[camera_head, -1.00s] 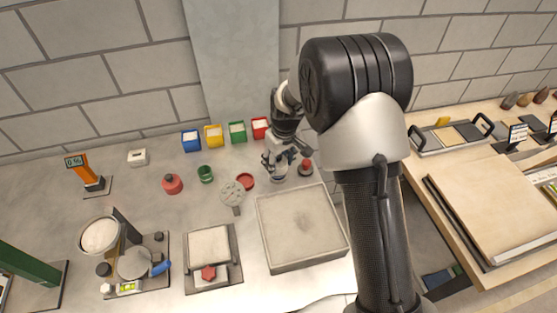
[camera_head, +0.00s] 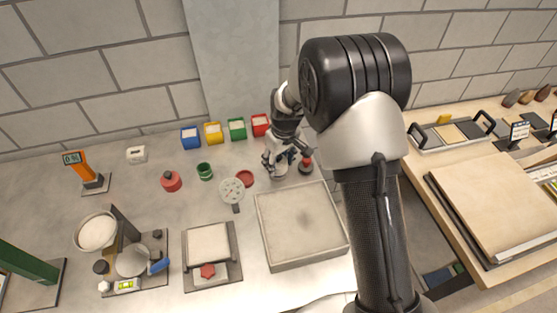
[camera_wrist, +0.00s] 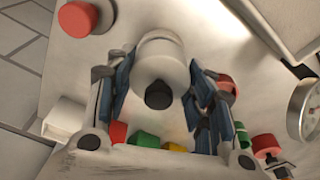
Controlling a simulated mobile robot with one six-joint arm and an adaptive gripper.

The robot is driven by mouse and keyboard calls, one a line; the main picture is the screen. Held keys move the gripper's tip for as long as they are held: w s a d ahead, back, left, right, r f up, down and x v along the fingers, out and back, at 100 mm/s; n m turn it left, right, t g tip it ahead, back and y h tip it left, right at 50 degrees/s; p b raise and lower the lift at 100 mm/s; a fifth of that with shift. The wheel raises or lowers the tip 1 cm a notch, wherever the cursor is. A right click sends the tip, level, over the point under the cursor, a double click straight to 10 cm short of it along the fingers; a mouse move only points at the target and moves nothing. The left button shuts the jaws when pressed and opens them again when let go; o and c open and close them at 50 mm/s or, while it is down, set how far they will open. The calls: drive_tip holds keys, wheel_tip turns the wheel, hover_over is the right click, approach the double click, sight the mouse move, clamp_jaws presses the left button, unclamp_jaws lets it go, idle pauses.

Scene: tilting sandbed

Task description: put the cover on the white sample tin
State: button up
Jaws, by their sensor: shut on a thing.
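My gripper (camera_head: 283,163) points down over the bench in the head view, in front of the red bin. In the wrist view my gripper (camera_wrist: 160,95) has its blue-padded fingers on both sides of a white cover (camera_wrist: 160,68) with a black knob. The fingers are shut on the cover. The white sample tin (camera_wrist: 158,40) shows just beyond the cover, roughly in line with it. I cannot tell whether the two touch. In the head view the tin is largely hidden by the gripper.
A red button (camera_head: 306,166) stands close on the right. A red dish (camera_head: 244,178), a green tin (camera_head: 205,171) and a red tin (camera_head: 171,182) are on the left. Coloured bins (camera_head: 237,130) line the wall. A sand tray (camera_head: 300,225) lies in front.

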drive_tip(key=shift+f+b, duration=0.35)
drive_tip(key=shift+f, duration=0.2)
idle(0.4)
drive_tip(key=o, duration=1)
drive_tip(key=r, duration=0.4)
drive_tip(key=s+r, duration=0.1)
drive_tip(key=r, duration=0.3)
drive_tip(key=d+r, duration=0.1)
drive_tip(key=r, duration=0.3)
drive_tip(key=shift+s, duration=0.25)
drive_tip(key=shift+s+f, duration=0.1)
